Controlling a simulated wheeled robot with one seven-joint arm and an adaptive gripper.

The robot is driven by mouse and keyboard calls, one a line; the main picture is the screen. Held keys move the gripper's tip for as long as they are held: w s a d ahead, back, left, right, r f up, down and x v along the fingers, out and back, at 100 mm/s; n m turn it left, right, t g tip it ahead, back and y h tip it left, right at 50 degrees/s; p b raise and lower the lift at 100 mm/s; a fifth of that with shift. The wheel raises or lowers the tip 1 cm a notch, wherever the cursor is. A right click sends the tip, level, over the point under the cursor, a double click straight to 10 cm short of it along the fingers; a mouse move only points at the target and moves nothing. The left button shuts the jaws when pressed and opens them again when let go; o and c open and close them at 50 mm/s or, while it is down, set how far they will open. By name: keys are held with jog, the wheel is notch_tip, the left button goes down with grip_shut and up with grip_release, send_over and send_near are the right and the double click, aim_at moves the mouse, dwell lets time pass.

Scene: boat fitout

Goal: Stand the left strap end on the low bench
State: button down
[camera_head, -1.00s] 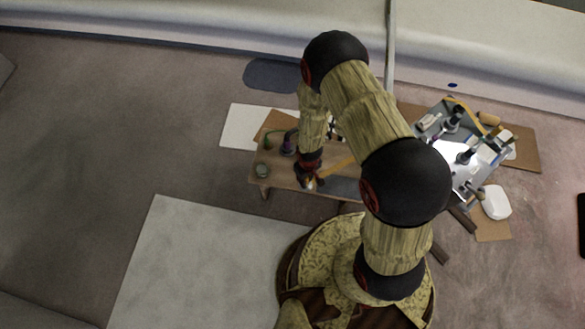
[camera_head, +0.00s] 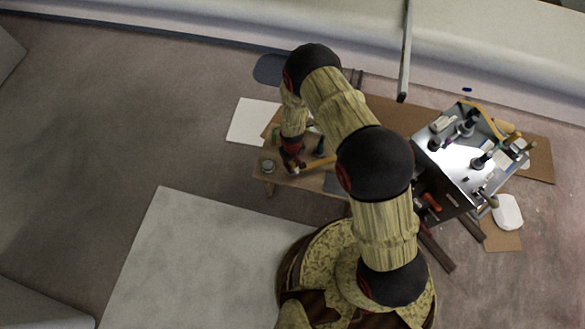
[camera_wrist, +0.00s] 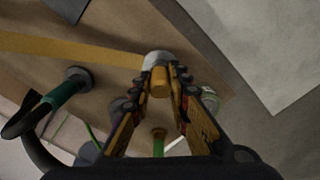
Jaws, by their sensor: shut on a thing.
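My gripper (camera_wrist: 158,92) is shut on the left strap end (camera_wrist: 158,78), a small yellow piece with a pale grey rounded part (camera_wrist: 157,60) at the fingertips. The flat yellow strap (camera_wrist: 70,47) runs from it to the left in the wrist view. In the head view my gripper (camera_head: 292,168) is over the left part of the wooden low bench (camera_head: 305,181), with the yellow strap (camera_head: 319,162) stretching to the right. I cannot tell whether the strap end touches the bench top.
On the bench, a small round jar (camera_head: 267,167) is close to my gripper, also in the wrist view (camera_wrist: 209,100). A green-handled tool (camera_wrist: 62,93) with a dark disc stands on the other side. A grey box (camera_head: 451,165) with several tools stands at right. Open floor lies left.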

jog(key=shift+f+b, duration=0.6)
jog(key=shift+f, duration=0.85)
jog(key=shift+f, duration=0.1)
jog(key=shift+f, duration=0.1)
jog(key=c, duration=1.7)
grip_release()
